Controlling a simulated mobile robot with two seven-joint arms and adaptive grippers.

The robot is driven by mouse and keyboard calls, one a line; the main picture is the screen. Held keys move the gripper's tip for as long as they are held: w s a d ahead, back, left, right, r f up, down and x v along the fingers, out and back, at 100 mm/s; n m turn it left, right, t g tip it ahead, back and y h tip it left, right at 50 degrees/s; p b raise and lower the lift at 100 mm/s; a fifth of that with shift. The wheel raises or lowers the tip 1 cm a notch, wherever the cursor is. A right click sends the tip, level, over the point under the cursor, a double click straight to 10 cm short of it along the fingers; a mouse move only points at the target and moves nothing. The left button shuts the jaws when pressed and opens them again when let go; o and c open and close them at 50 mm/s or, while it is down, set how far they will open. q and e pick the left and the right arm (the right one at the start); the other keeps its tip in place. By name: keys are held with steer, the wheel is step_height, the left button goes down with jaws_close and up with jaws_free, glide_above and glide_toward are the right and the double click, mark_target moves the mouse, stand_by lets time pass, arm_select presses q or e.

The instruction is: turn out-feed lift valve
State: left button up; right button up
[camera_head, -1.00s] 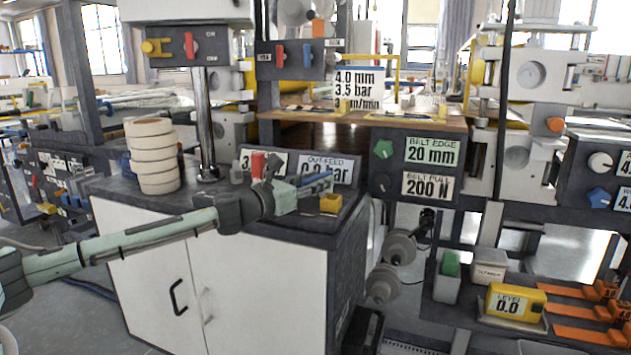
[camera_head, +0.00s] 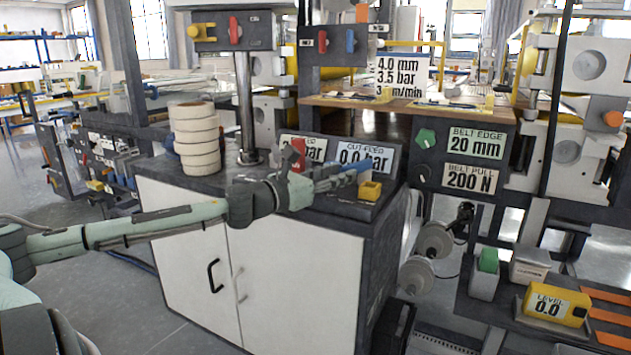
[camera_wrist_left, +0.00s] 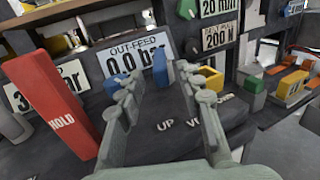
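The out-feed display (camera_head: 364,157) reads 0.0 bar on the cabinet's console; it also shows in the left wrist view (camera_wrist_left: 137,62). A blue lever (camera_head: 362,166) stands in front of it, also visible in the left wrist view (camera_wrist_left: 160,74). My left gripper (camera_head: 338,176) is low over the console beside this lever. In the wrist view its fingers (camera_wrist_left: 163,88) are apart, with the blue lever between or just beyond the tips; contact cannot be told. Lettering "UP" and a partly hidden word lie on the panel between the fingers. My right gripper is not in view.
A red lever marked HOLD (camera_wrist_left: 52,105) stands close left of my left gripper. A yellow block (camera_head: 370,190) sits to its right on the console. A stack of cream rolls (camera_head: 195,140) and a metal post (camera_head: 245,105) stand on the cabinet to the left.

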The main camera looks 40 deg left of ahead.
arm_select(q)
steer(key=shift+s+f, duration=0.2)
steer(key=shift+s, duration=0.95)
steer(key=shift+s+a+r, duration=0.1)
steer(key=shift+s+a, duration=0.1)
steer(key=shift+s, duration=0.75)
steer(key=shift+s+a+r, duration=0.1)
steer(key=shift+s+a, duration=0.05)
steer(key=shift+s, duration=0.8)
steer(key=shift+c, duration=0.3)
